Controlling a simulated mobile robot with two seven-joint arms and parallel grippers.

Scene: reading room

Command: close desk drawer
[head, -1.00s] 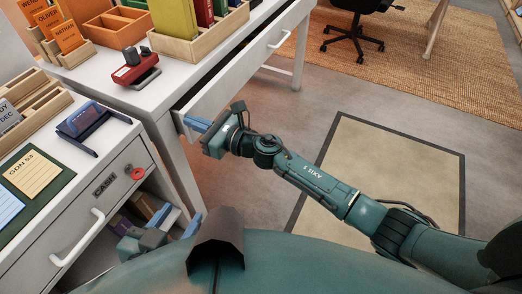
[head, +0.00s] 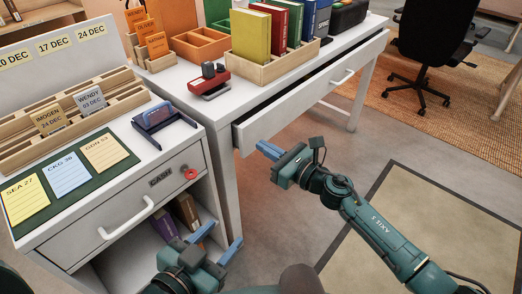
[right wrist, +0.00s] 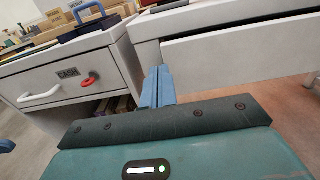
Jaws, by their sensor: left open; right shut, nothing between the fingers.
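The white desk drawer (head: 318,97) is partly open, with a dark gap between its front and the desktop. Its bar handle (head: 342,77) is right of its middle. My right gripper (head: 265,148) is shut and empty, its blue fingers at the drawer's near left end. In the right wrist view its fingers (right wrist: 158,84) point toward the left end of the drawer front (right wrist: 240,52); I cannot tell if they touch it. My left gripper (head: 217,240) is open and empty, low in the head view, in front of the cabinet's open shelf.
A white cabinet (head: 225,195) with a CASH drawer (head: 125,213) and red knob stands close left of the desk. Books, orange trays and a red stamp (head: 209,80) sit on the desktop. A black chair (head: 430,50) stands behind right.

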